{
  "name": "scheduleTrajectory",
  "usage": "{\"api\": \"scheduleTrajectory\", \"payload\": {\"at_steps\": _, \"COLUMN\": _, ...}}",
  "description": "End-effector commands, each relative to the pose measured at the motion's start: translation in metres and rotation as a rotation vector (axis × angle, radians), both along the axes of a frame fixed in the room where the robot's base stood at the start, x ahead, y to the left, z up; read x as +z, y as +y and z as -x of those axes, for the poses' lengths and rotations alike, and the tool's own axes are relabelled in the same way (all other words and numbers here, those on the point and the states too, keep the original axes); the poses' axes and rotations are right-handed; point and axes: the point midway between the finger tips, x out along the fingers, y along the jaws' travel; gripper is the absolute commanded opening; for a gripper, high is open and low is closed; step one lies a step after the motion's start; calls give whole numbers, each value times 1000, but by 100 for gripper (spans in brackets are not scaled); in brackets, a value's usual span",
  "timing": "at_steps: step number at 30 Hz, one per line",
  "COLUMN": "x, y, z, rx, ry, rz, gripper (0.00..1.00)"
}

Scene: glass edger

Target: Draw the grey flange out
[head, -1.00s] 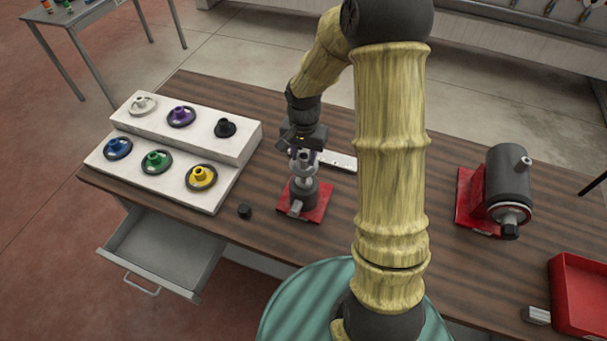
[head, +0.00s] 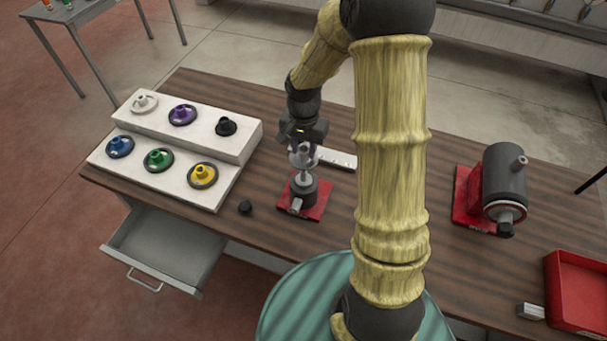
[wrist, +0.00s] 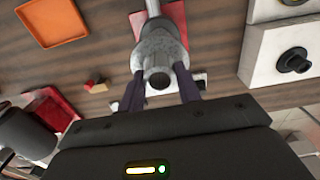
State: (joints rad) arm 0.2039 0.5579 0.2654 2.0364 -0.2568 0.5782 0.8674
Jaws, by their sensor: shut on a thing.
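The grey flange (head: 301,160) is between the fingers of my gripper (head: 303,147), which is shut on it. It is above a dark stand (head: 304,192) on a red base (head: 321,207). A thin pale post shows between the flange and the stand; I cannot tell whether the flange is still around its tip. In the wrist view the grey flange (wrist: 157,50) shows its round end and dark bore between the two dark fingers of my gripper (wrist: 160,88). Part of the red base (wrist: 176,14) shows behind it.
A white stepped rack (head: 222,147) with several coloured flanges stands left. A small black knob (head: 245,208) lies near the front edge, above an open drawer (head: 165,248). A dark motor (head: 503,180) and a red tray (head: 578,268) are right. An orange tray (wrist: 52,20) shows in the wrist view.

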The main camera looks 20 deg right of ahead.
Motion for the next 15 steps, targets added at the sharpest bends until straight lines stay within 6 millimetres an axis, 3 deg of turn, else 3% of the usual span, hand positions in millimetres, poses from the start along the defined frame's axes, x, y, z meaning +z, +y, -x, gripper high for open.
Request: {"api": "scheduleTrajectory", "payload": {"at_steps": 15, "x": 40, "y": 0, "z": 0, "rx": 1, "ry": -1, "rz": 0, "gripper": 0}}
